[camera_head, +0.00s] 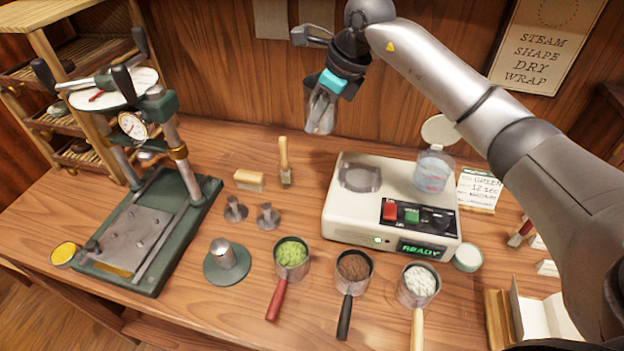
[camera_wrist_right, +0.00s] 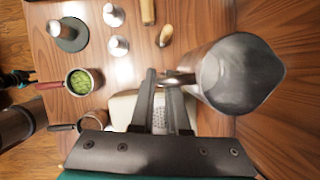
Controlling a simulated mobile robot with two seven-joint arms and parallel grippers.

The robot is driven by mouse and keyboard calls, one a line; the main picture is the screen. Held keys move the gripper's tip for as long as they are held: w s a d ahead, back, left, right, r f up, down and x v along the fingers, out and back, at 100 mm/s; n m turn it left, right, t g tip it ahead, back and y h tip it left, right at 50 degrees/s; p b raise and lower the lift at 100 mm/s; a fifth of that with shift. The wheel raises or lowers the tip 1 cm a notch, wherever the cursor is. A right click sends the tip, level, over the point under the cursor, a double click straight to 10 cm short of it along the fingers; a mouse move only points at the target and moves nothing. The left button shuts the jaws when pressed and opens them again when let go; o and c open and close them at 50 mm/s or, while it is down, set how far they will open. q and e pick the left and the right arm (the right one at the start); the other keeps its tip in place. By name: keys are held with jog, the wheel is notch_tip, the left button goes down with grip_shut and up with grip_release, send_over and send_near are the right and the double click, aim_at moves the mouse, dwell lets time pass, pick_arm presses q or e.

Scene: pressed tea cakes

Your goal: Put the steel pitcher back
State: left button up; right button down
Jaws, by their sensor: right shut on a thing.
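The steel pitcher (camera_head: 320,108) hangs in my right gripper (camera_head: 333,84), in the air over the back of the table, left of and behind the white steamer machine. In the right wrist view, the pitcher (camera_wrist_right: 240,75) is seen from above, mouth toward the camera, and its inside looks grey and empty. The fingers of my right gripper (camera_wrist_right: 162,78) are shut on its handle, at the left side of its body. The handle is partly hidden by the fingers.
The steamer (camera_head: 345,222) shows READY and carries a clear water tank (camera_head: 433,172). A green press (camera_head: 150,225) stands left. Cups of green leaf (camera_head: 291,252), brown leaf (camera_head: 354,266) and white leaf (camera_head: 419,281) line the front.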

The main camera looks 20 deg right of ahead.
jog(key=shift+f+b, duration=0.65)
jog(key=shift+f, duration=7.45)
jog(key=shift+f, duration=0.15)
jog(key=c, duration=0.9)
grip_release()
jog(key=shift+r, duration=0.25)
jog(key=p+v, duration=0.1)
jog(key=v, duration=1)
jog(key=shift+s+d+r, duration=0.1)
jog(key=shift+s+r, duration=0.05)
jog(key=shift+r, duration=0.25)
